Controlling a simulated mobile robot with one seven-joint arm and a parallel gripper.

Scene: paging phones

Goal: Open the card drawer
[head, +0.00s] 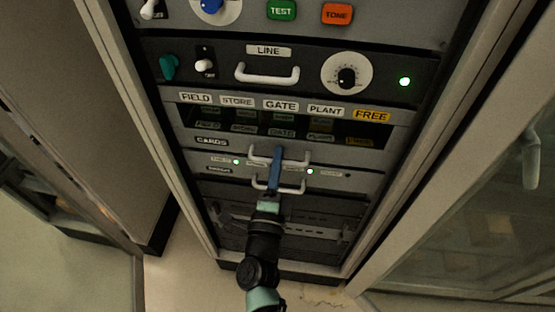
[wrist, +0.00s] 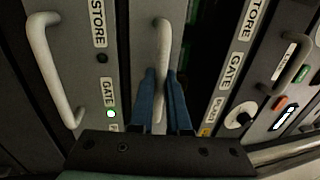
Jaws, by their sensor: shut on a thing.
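The card drawer (head: 215,141) is a grey front marked CARDS in the middle of the rack in the head view. Its white bar handle (head: 296,161) also shows in the wrist view (wrist: 163,38). My gripper (head: 279,152) reaches up from below with blue fingers. In the wrist view the fingers (wrist: 161,76) lie on both sides of the handle bar, shut on it. Above the drawer front is a dark gap with a row of dim labels, under the strip FIELD, STORE, GATE, PLANT, FREE. I cannot tell how far out the drawer stands.
A second white handle (head: 292,190) sits just below, on a panel with green lights; it is at left in the wrist view (wrist: 52,75). The LINE panel (head: 268,50) above has a handle, switches and a dial (head: 347,75). The rack's side posts flank the panels.

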